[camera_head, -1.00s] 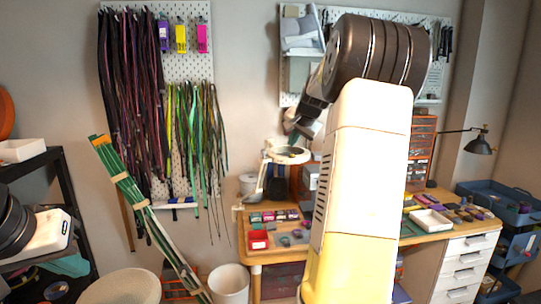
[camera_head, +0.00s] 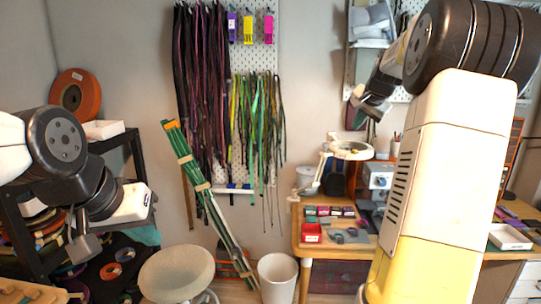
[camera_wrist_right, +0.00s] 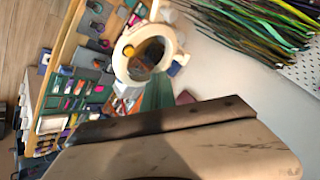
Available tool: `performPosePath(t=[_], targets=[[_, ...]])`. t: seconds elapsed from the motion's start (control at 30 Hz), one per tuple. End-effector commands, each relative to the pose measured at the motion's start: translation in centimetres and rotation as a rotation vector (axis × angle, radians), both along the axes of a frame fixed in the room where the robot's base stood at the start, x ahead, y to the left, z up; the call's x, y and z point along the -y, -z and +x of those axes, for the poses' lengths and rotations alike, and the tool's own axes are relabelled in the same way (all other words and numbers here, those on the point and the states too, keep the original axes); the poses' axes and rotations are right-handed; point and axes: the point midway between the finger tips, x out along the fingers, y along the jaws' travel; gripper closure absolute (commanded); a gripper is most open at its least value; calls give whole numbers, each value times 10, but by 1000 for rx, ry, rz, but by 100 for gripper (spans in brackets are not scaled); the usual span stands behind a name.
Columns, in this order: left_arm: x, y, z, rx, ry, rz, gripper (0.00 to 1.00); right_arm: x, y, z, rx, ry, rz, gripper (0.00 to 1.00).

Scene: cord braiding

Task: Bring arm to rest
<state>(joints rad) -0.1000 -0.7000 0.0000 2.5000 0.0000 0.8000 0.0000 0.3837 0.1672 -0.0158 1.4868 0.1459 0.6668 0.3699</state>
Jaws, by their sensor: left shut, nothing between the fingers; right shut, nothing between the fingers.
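My right arm rises at the right of the head view, and its gripper (camera_head: 370,103) is up in the air before the wall, above the ring-shaped magnifier lamp (camera_head: 352,151). It is shut and empty. In the right wrist view a broad, scuffed brown-grey part of my gripper fills the bottom. My left arm comes in from the left edge, bent, with its gripper (camera_head: 84,246) pointing down beside the black shelf. The left gripper is shut and holds nothing visible. No cord is in either gripper.
A wooden workbench (camera_head: 345,252) with small coloured boxes stands at centre right. Cords (camera_head: 202,95) hang on the pegboard. A green bundle (camera_head: 203,190) leans on the wall. A round stool (camera_head: 177,272) and white bin (camera_head: 277,277) stand on the floor. A black shelf (camera_head: 133,150) is close to my left arm.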

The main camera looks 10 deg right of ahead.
Motion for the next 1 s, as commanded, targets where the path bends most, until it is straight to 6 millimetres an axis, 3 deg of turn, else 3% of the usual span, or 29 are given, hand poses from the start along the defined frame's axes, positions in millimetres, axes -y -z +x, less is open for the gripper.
performPosePath(t=[0.17, 0.3, 0.5, 0.6, 0.7, 0.83, 1.0], targets=[[0, 0, 0, 0, 0, 0, 100, -65, -8, -42, -30, -130, -43, 100], [0, 0, 0, 0, 0, 0, 100, -142, -1, -115, -76, -318, -111, 100], [0, 0, 0, 0, 0, 0, 100, -225, 40, -232, -134, -593, -222, 100], [0, 0, 0, 0, 0, 0, 100, -249, 66, -281, -155, -706, -272, 100], [0, 0, 0, 0, 0, 0, 100, -262, 89, -316, -170, -788, -308, 100], [0, 0, 0, 0, 0, 0, 100, -269, 106, -338, -181, -842, -335, 100], [0, 0, 0, 0, 0, 0, 100, -271, 110, -343, -184, -854, -340, 100]])
